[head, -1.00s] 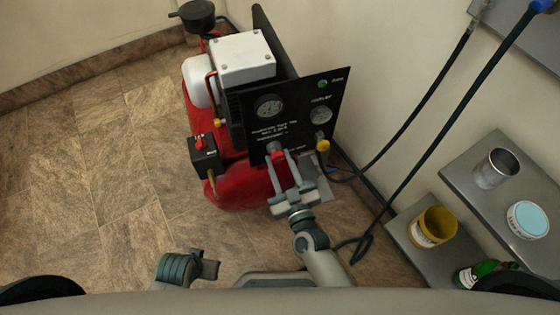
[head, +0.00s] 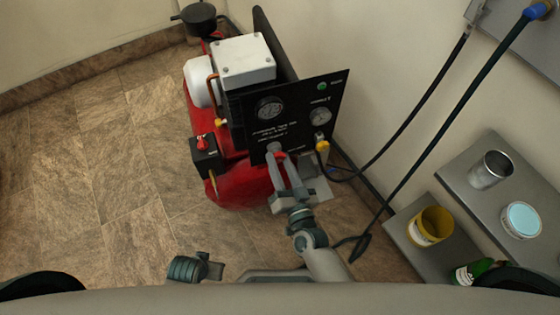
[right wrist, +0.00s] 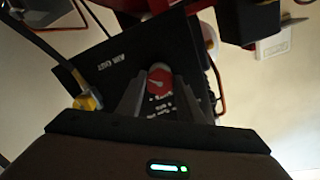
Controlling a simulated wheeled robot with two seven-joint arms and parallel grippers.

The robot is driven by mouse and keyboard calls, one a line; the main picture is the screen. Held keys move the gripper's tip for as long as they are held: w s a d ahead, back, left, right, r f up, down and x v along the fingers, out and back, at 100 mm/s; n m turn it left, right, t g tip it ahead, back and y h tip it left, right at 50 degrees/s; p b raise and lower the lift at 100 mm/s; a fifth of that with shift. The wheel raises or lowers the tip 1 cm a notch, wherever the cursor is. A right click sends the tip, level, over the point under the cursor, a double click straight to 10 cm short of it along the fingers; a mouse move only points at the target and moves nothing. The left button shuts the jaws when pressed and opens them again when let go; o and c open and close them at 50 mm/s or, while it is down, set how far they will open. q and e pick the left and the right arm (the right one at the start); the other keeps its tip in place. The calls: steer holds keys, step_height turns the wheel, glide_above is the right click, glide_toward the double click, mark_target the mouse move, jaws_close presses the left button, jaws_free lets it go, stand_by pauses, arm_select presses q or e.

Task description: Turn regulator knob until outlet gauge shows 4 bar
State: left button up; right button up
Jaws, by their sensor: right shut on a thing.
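The red regulator knob (right wrist: 160,80) sits on the black panel (head: 300,93) of the red compressor (head: 237,183). In the right wrist view it lies between my finger tips, and a pale mark shows on its face. My right gripper (head: 277,157) is shut on the knob and hides most of it in the head view. Two round gauges are on the panel, a larger one (head: 270,108) at left and a smaller one (head: 320,117) at right. Their readings are too small to tell. Of my left arm only a dark link shows at the bottom; its gripper is not in view.
A yellow fitting (head: 322,147) with a black hose sits right of the knob. Hoses hang along the wall at right. Grey shelves hold a metal cup (head: 490,170), a yellow tin (head: 430,226), a blue-lidded tub (head: 522,220) and a green bottle (head: 473,271). The floor at left is clear.

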arm_select(q)
steer(key=shift+s+f, duration=0.1)
steer(key=shift+f, duration=0.05)
arm_select(e)
steer(key=shift+m, duration=0.3)
steer(key=o, duration=1.1)
steer(key=shift+c, duration=0.2)
steer(key=shift+s, duration=0.1)
steer(key=shift+s+d, duration=0.1)
steer(key=shift+s, duration=0.2)
arm_select(q)
steer(key=shift+r+b, duration=0.5)
steer(key=shift+r, duration=0.95)
arm_select(e)
steer(key=v, duration=1.6)
steer(key=shift+s, duration=0.35)
arm_select(q)
steer(key=shift+f, duration=0.1)
arm_select(e)
steer(key=shift+d, duration=0.1)
